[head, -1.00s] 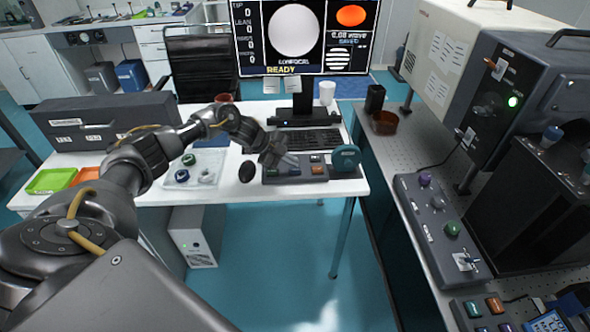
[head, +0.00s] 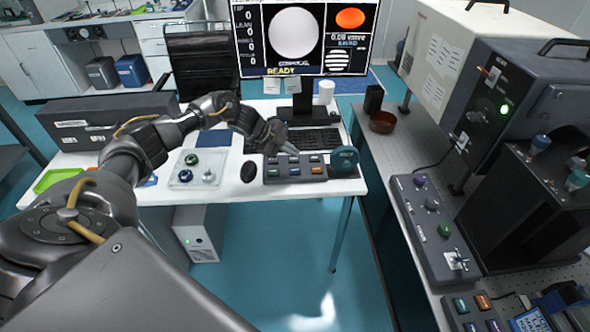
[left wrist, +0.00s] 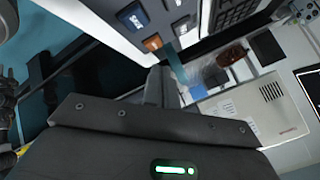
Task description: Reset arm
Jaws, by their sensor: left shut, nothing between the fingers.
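My left arm reaches in from the left in the head view, over the white desk (head: 230,188). Its gripper (head: 291,150) is shut and empty, just above the back of the button panel (head: 296,168) and in front of the keyboard (head: 314,139). In the left wrist view the dark gripper body fills the lower middle, and its fingers (left wrist: 158,88) point away with nothing held. The button panel's blue and orange keys (left wrist: 152,42) show beyond it. My right gripper is not clearly seen in either view.
A monitor (head: 294,40) stands behind the keyboard. A clear tray with knobs (head: 197,168) and a black mouse (head: 249,171) lie left of the panel. A teal round object (head: 345,158) stands at its right end. A bench with a knobbed console (head: 435,220) is at right.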

